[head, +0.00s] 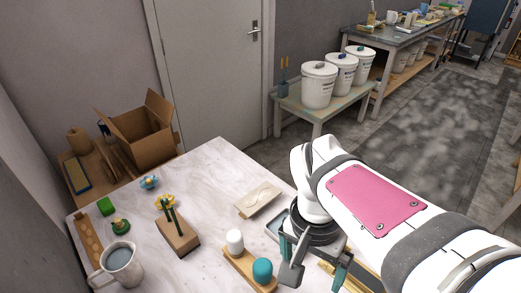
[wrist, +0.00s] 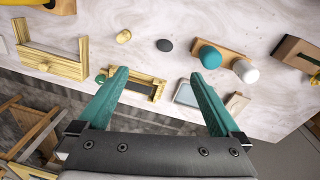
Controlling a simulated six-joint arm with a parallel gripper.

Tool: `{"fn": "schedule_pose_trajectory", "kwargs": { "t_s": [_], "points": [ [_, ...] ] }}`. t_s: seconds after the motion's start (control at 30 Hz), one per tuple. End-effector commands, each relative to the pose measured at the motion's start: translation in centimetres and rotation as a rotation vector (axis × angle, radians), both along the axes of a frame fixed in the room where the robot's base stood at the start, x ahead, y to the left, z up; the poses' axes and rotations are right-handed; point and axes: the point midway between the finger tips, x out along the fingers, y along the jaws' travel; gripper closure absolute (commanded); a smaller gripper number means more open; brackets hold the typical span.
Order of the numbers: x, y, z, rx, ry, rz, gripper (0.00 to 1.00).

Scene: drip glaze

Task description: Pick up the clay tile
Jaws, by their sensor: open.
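The clay tile (head: 258,200) appears to be the flat beige slab with a faint mark on top, lying on the pale marbled table near its far right edge. In the wrist view it seems to be the beige piece (wrist: 238,102) just right of the right finger. My gripper (head: 315,268) is open and empty, with teal fingers pointing down over the table's right side. In the head view it is apart from the tile, nearer the camera and to the right. The wrist view shows both fingers (wrist: 160,74) wide apart.
A wooden stand (head: 238,262) holds a white and a teal rounded piece. A wooden block with yellow flowers (head: 178,236) and a mug (head: 120,262) stand left. A pale blue tray (wrist: 188,94) and a wooden frame (wrist: 150,89) lie near the fingers. Table around the tile's left is clear.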

Motion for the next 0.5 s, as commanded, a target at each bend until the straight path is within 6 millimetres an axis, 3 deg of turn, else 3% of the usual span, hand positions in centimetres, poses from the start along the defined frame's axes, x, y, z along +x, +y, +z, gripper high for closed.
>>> {"fn": "schedule_pose_trajectory", "kwargs": {
  "t_s": [0.03,0.1,0.2,0.3,0.37,0.43,0.5],
  "points": [
    [4.9,1.1,-0.3,-0.085,-0.025,-0.013,0.00],
    [11.7,3.6,-1.2,-0.197,-0.112,-0.057,0.00],
    [19.5,8.7,-3.8,-0.299,-0.271,-0.106,0.00],
    [24.1,13.5,-6.4,-0.338,-0.414,-0.139,0.00],
    [25.5,15.5,-7.6,-0.344,-0.475,-0.153,0.00],
    [26.5,16.9,-8.4,-0.343,-0.519,-0.163,0.00],
    [27.2,17.1,-9.3,-0.344,-0.536,-0.169,0.00]
  ]
}}
